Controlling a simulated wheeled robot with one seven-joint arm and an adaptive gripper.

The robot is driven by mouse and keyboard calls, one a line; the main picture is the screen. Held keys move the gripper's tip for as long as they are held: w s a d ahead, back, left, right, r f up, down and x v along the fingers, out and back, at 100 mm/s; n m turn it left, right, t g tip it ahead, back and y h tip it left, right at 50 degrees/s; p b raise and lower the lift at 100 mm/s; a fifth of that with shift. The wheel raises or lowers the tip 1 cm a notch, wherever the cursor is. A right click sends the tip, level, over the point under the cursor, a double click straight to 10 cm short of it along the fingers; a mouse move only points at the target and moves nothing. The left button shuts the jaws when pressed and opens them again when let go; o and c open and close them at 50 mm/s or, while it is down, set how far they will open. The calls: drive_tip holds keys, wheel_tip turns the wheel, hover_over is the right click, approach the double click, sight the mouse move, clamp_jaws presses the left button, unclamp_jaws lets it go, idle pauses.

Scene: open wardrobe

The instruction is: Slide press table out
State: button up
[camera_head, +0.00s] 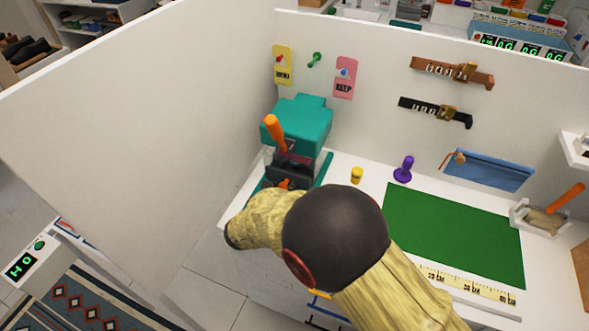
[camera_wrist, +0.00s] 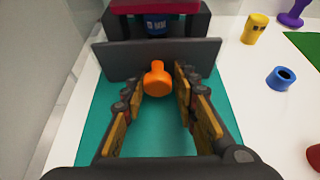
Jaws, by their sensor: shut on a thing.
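The teal press (camera_head: 297,128) with an orange lever (camera_head: 273,132) stands at the left end of the white counter, in the corner of the panels. In the wrist view, the press table shows as a dark grey plate (camera_wrist: 115,62) under the press head, above a teal base (camera_wrist: 92,130). An orange knob (camera_wrist: 157,80) sticks out from its front. My gripper (camera_wrist: 158,76) is shut on this knob, with one finger at each side. In the head view my arm hides most of the gripper and part of the press base.
A yellow cup-like piece (camera_head: 357,175), a purple stamp (camera_head: 403,169) and a green mat (camera_head: 455,232) lie to the right. A blue ring-shaped piece (camera_wrist: 281,78) stands right of the press base. A tall white panel (camera_head: 130,140) closes off the left.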

drive_tip(key=shift+w+a+r, duration=0.2)
drive_tip(key=shift+w+r, duration=0.1)
drive_tip(key=shift+r, duration=0.2)
drive_tip(key=shift+s+a+f, duration=0.15)
drive_tip(key=shift+s+f, duration=0.1)
drive_tip(key=shift+s, duration=0.1)
drive_tip(key=shift+c, duration=0.7)
drive_tip(key=shift+s+a+f+p, duration=0.1)
drive_tip(key=shift+s+a+p, duration=0.2)
drive_tip(key=shift+s, duration=0.8)
drive_tip(key=shift+s+a+f+p, duration=0.15)
drive_tip(key=shift+s+a, duration=0.25)
drive_tip(key=shift+s, duration=0.8)
drive_tip(key=shift+s+a+f+p, duration=0.1)
drive_tip(key=shift+s+a+p, duration=0.15)
drive_tip(key=shift+s, duration=0.6)
drive_tip(key=shift+s+a+r+p, duration=0.1)
drive_tip(key=shift+s+a, duration=0.2)
drive_tip(key=shift+s, duration=0.6)
drive_tip(key=shift+s+a+f+p, duration=0.1)
drive_tip(key=shift+s+a+p, duration=0.15)
drive_tip(key=shift+s, duration=0.7)
